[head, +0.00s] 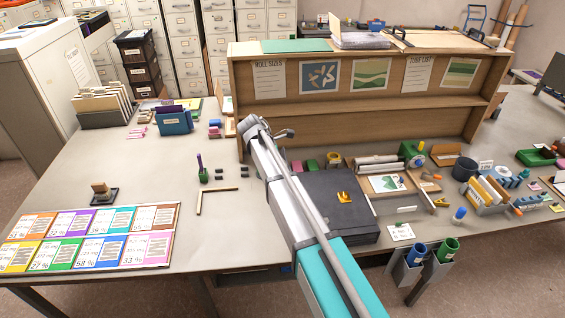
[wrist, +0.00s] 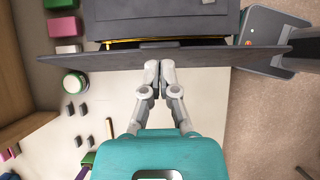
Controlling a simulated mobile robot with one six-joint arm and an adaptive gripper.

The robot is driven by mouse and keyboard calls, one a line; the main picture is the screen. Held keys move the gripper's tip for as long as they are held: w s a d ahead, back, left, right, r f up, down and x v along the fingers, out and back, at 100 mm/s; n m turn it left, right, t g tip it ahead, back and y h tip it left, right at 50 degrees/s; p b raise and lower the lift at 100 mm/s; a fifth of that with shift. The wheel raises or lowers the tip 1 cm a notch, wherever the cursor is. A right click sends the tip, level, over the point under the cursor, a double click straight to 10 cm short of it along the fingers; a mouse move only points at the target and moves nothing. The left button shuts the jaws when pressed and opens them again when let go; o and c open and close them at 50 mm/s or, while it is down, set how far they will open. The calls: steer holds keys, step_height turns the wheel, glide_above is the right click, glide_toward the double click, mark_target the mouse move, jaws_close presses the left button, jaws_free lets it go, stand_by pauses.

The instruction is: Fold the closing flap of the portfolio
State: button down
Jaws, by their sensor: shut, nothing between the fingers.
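The portfolio (head: 330,195) is a dark grey flat case on the table, partly behind my arm in the head view. In the wrist view its body (wrist: 160,12) is at the top, with a thin yellow and black strip along its near side. A long dark panel, seemingly the closing flap (wrist: 90,59), stretches across this view almost edge-on and looks raised. My gripper (wrist: 160,66) is shut and empty, its fingertips at the middle of the flap's near face; I cannot tell if they touch. The fingertips cannot be made out in the head view.
A wooden shelf unit (head: 400,117) stands behind the portfolio. A grey-blue holder (wrist: 262,38) is at the right, beside the table's front edge. Colored cards (head: 90,237) lie far left.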

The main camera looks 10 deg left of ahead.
steer(key=shift+f, duration=0.1)
step_height(320, 180, down, 8)
steer(key=b, duration=0.8)
steer(key=shift+f, duration=0.15)
stand_by(0.9)
